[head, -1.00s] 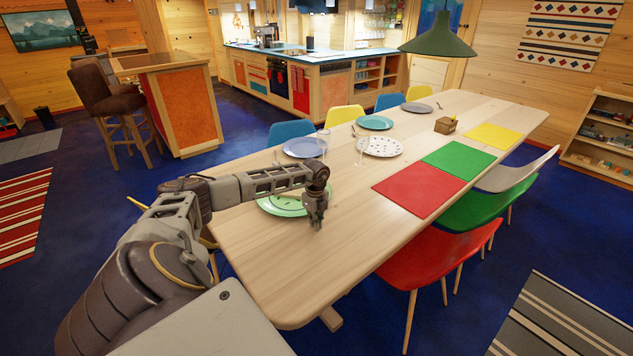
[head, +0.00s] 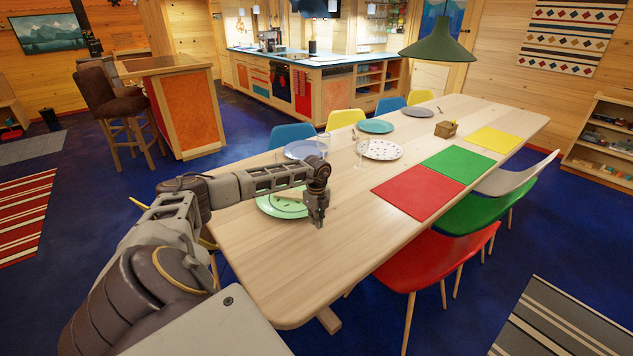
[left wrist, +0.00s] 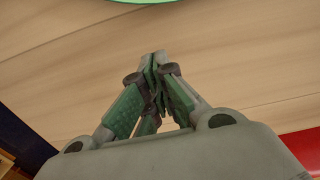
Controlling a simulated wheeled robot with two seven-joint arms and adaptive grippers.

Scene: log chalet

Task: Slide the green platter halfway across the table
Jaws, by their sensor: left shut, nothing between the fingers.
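The green platter (head: 279,207) lies on the near left part of the wooden table (head: 290,265) in the head view. My left forearm and gripper hide part of it. Its green rim also shows at the top edge of the left wrist view (left wrist: 160,1). My left gripper (head: 318,222) points down at the platter's right side in the head view, over the tabletop. In the left wrist view its fingers (left wrist: 158,70) are closed together with nothing between them, and a strip of bare wood separates them from the rim. My right gripper is not in view.
Red (head: 417,192), green (head: 457,166) and yellow (head: 494,139) mats lie along the table's right side. A spotted plate (head: 380,150), a blue plate (head: 300,150) and glasses stand farther back. Bare wood lies between the platter and the red mat.

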